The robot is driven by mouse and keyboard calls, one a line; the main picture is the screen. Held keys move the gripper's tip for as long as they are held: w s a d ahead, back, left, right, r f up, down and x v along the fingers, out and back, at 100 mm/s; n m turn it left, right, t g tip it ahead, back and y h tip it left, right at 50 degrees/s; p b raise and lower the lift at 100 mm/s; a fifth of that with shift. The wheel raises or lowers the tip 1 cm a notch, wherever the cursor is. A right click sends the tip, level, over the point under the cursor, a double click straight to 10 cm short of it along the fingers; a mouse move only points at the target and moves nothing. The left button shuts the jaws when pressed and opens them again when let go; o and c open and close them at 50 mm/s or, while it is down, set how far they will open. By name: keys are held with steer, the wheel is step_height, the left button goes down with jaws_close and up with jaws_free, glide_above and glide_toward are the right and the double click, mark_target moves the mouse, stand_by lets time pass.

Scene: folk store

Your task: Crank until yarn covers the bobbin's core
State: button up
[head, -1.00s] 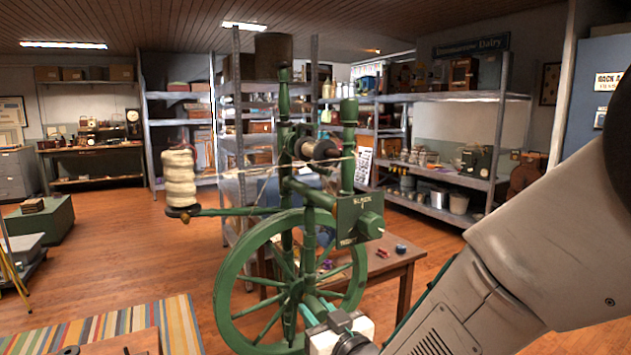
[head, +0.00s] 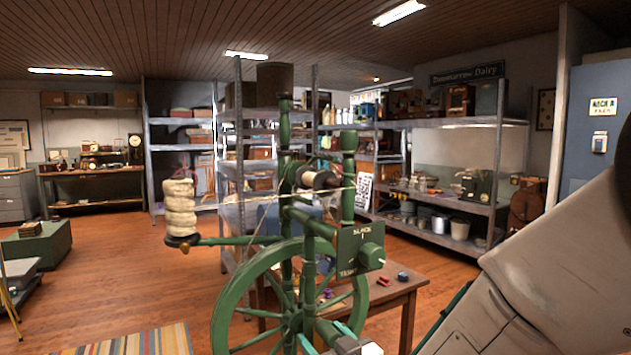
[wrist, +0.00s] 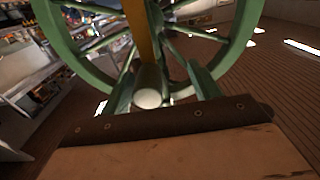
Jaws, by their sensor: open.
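A green spinning wheel stands at the centre of the head view, with its large spoked wheel (head: 222,322) low in the picture. The bobbin (head: 318,179) sits between the upper posts; its core looks brown, and any yarn on it is too small to judge. A cream yarn spool (head: 180,208) stands on the left arm, with thin strands running right. My gripper (head: 325,338) is open at the bottom edge, in front of the wheel, mostly cut off. The wrist view shows the wheel rim (wrist: 82,62) and a pale-ended cylinder (wrist: 148,97) between two green bars; contact is unclear.
A green box (head: 355,250) marked with slack and tension has a knob. A wooden table (head: 395,300) with small items stands behind the wheel. Metal shelves line the back. Open floor lies left, beside a striped rug (head: 165,340). A riveted wooden board (wrist: 180,155) fills the wrist view's bottom.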

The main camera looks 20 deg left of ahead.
steer(key=v, duration=0.9)
stand_by(0.6)
steer(key=shift+f, duration=0.1)
step_height(320, 180, down, 9)
steer(key=d+g+h, duration=0.3)
steer(key=h, duration=0.2)
steer(key=s+d+m+g+h, duration=0.25)
steer(key=d+h, duration=0.25)
steer(key=d, duration=0.4)
steer(key=s+d+r+m+g+h, duration=0.1)
steer(key=s+d+r+m, duration=0.1)
steer(key=s+d+r, duration=0.3)
steer(key=s+d+r+m+g+h, duration=0.1)
steer(key=s+d+r, duration=0.4)
steer(key=d, duration=0.7)
steer(key=s+d+r+m+g+h, duration=0.1)
steer(key=s+d+r+m, duration=0.3)
steer(key=d, duration=0.5)
steer(key=shift+s+d+r+g+h, duration=0.35)
steer(key=shift+s+r+g, duration=0.4)
steer(key=shift+s, duration=0.65)
